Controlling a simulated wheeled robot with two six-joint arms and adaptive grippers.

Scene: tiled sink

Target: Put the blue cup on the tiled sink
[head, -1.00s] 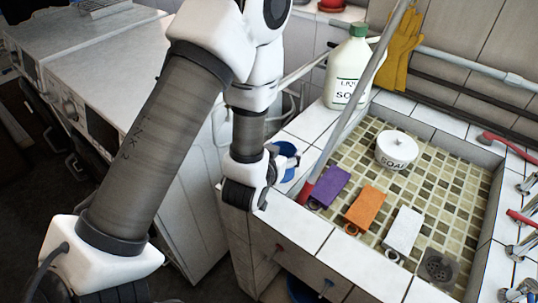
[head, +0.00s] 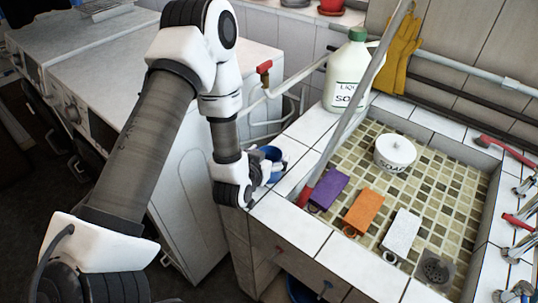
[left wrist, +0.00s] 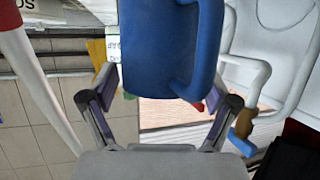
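The blue cup (head: 271,154) shows at the left edge of the tiled sink (head: 290,225), partly hidden by my left gripper (head: 262,168). In the left wrist view, the cup (left wrist: 158,50) sits between the two fingers of my left gripper (left wrist: 160,85), its handle toward the right finger. The gripper looks shut on the cup. I cannot tell whether the cup's base touches the tiles. My right gripper is not in view.
In the basin are a white soap pot (head: 395,152) and purple (head: 329,188), orange (head: 364,211) and white (head: 401,231) blocks. A soap jug (head: 347,75) stands on the back left ledge. A grey pole (head: 350,120) leans across the left ledge. Pipes run behind.

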